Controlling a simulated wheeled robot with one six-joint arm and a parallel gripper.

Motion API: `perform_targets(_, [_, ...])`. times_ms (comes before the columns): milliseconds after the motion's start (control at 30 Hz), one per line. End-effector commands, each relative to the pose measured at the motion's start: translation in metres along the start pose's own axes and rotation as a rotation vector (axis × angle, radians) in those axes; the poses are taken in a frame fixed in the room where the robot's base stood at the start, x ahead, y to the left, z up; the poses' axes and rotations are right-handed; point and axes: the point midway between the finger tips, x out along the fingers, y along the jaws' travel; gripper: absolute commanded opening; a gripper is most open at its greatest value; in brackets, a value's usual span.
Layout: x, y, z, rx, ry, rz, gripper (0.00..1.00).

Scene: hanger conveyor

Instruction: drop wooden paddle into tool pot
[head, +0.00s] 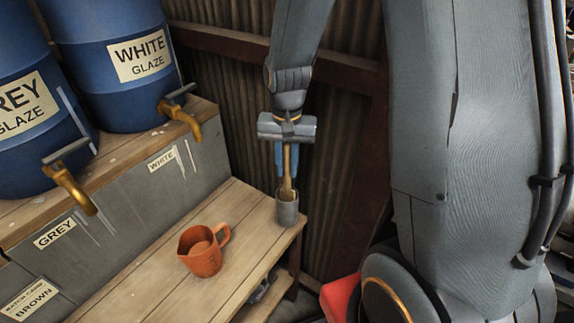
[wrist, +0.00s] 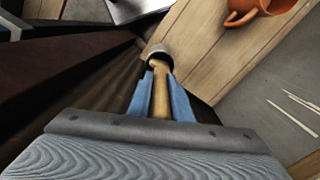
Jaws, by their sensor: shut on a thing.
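The wooden paddle (head: 287,182) is upright, with its lower end at the mouth of the grey tool pot (head: 288,212). In the wrist view the paddle (wrist: 161,102) runs between the two blue fingers toward the pot (wrist: 158,52). The lower end of the paddle is hidden by the pot, and I cannot tell how deep it reaches.
An orange jug (head: 203,250) stands on the bench (head: 235,207), left of the pot. Two blue glaze barrels (head: 110,60) with brass taps (head: 181,117) stand on the raised shelf at left. A corrugated wall (head: 225,75) is close behind the pot.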

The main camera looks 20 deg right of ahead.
Motion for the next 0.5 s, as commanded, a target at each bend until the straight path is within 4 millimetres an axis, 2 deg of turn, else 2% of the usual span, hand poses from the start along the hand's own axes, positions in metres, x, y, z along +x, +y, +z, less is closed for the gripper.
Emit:
perform_targets(433, [0.01, 0.0, 0.0, 0.0, 0.0, 0.0, 0.0])
perform_targets(467, [0.01, 0.0, 0.0001, 0.0, 0.0, 0.0, 0.22])
perform_targets(500, [0.01, 0.0, 0.0001, 0.0, 0.0, 0.0, 0.28])
